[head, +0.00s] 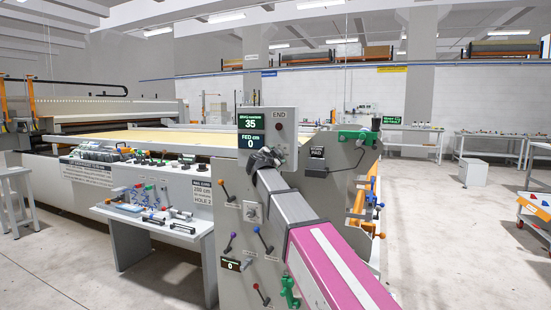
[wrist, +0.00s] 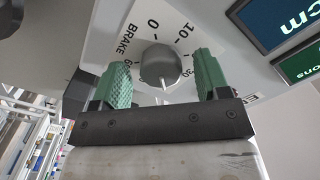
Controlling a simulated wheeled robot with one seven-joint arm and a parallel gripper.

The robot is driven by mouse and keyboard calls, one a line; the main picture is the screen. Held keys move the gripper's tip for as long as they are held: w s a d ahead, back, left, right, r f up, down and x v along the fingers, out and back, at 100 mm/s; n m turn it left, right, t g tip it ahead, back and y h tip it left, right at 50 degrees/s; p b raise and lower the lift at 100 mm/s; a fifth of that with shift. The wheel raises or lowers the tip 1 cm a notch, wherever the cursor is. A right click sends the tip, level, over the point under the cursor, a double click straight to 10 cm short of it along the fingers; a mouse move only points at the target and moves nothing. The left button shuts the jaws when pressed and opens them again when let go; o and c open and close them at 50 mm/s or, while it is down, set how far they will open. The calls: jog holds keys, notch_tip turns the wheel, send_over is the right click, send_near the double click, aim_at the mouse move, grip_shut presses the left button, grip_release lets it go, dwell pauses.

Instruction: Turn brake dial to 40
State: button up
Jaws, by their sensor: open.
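The brake dial (wrist: 158,62) is a round grey knob on a white panel, marked BRAKE, with numbers around it. In the wrist view, 0, 10 and 30 can be read; other numbers are partly covered by the fingers. A pale pointer line runs from the knob's lower edge, just left of the 30. My gripper (wrist: 162,66) is open, with one green finger on each side of the knob and visible gaps between. In the head view my gripper (head: 264,158) is at the panel and hides the dial. A display (head: 250,121) above reads 35.
The upright END panel (head: 281,140) stands beside the displays; a lower one reads FED cm 0. Coloured levers (head: 263,238) are on the machine front below. A small table (head: 150,222) with tools stands to the left. Open floor lies to the right.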

jog(key=v, duration=1)
jog(key=shift+s, duration=0.3)
jog(key=shift+a, duration=0.1)
jog(key=s+d+f+n+g, duration=0.25)
jog(key=d+f, duration=0.35)
jog(key=f, duration=0.5)
jog(key=s+d+f+n+g, duration=0.15)
jog(key=d+f+g, duration=0.25)
jog(key=d+f, duration=0.5)
jog(key=s+d+f+n+g, duration=0.1)
jog(key=d+f+n+g, duration=0.2)
jog(key=f, duration=0.9)
jog(key=s+d+f+n+g+y, duration=0.3)
jog(key=s+d+f, duration=0.1)
jog(key=s+f, duration=0.5)
jog(key=s+d+f+n+g+y, duration=0.3)
jog(key=s+f, duration=0.6)
jog(key=f, duration=0.3)
jog(key=d+g, duration=0.1)
jog(key=d, duration=0.1)
jog(key=shift+s+d+f, duration=0.3)
jog(key=shift+s+f, duration=0.05)
jog(key=shift+f, duration=0.05)
jog(key=shift+g, duration=0.25)
